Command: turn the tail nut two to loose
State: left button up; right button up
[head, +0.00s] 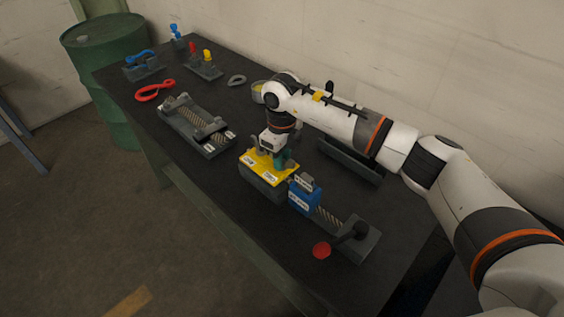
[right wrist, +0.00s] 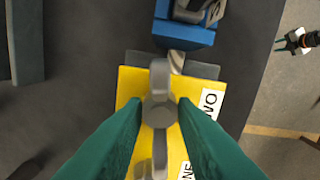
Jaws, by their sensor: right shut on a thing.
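The tail nut two, a grey nut with a round hub and two wings (right wrist: 160,76), stands on a yellow plate (right wrist: 130,85) beside the label reading "TWO" (right wrist: 211,102). In the right wrist view one wing points up and one down. My right gripper (right wrist: 160,113) has its green fingers shut on the hub from both sides. In the head view my right gripper (head: 281,162) reaches down over the yellow-topped block (head: 250,163), hiding the nut. A second label is partly covered by a finger. My left gripper is not in the head view.
A blue block (head: 303,196) stands just right of the yellow one, with a screw rail and red disc (head: 321,250) beyond. A grey fixture (head: 190,120), red tool (head: 155,90) and small blue, red and yellow items lie further left. A green barrel (head: 105,80) stands beside the table.

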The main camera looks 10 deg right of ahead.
jog(key=shift+f+n, duration=0.1)
jog(key=shift+n, duration=0.2)
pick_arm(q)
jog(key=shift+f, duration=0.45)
pick_arm(e)
jog(key=o, duration=0.6)
jog(key=shift+r, duration=0.2)
